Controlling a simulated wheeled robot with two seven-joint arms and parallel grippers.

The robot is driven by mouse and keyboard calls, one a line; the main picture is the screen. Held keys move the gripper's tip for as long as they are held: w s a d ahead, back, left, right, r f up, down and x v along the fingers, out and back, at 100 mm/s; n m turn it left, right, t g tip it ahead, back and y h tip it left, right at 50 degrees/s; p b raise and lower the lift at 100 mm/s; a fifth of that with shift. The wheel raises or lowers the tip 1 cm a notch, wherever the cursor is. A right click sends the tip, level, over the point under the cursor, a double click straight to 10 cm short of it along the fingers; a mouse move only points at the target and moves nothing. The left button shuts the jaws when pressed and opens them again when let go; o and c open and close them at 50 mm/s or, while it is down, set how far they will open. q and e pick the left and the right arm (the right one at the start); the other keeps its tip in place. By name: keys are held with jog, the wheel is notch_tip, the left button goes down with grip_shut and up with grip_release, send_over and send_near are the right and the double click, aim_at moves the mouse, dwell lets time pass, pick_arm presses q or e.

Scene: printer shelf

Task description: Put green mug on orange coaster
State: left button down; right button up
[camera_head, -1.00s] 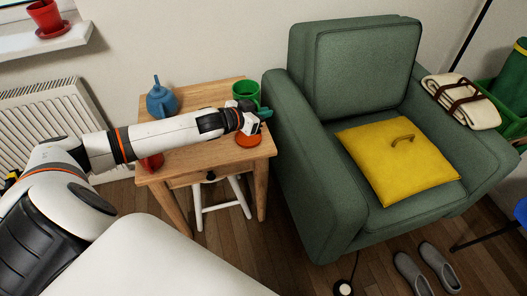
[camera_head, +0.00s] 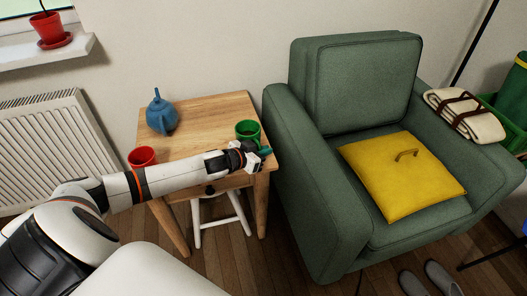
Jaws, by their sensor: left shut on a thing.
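The green mug (camera_head: 248,129) is upright near the front right corner of the small wooden table, seen just behind my left gripper. My left gripper (camera_head: 262,151) is shut on the mug at its near side, with a teal fingertip showing to the right. The orange coaster is hidden behind my left gripper and arm, so I cannot tell whether the mug touches it. My right gripper is not in view.
A green armchair (camera_head: 308,190) with a yellow cushion (camera_head: 400,178) stands close on the right.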

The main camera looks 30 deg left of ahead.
pick_arm(q)
jog(key=shift+f, duration=0.1)
jog(key=c, duration=1.5)
grip_release()
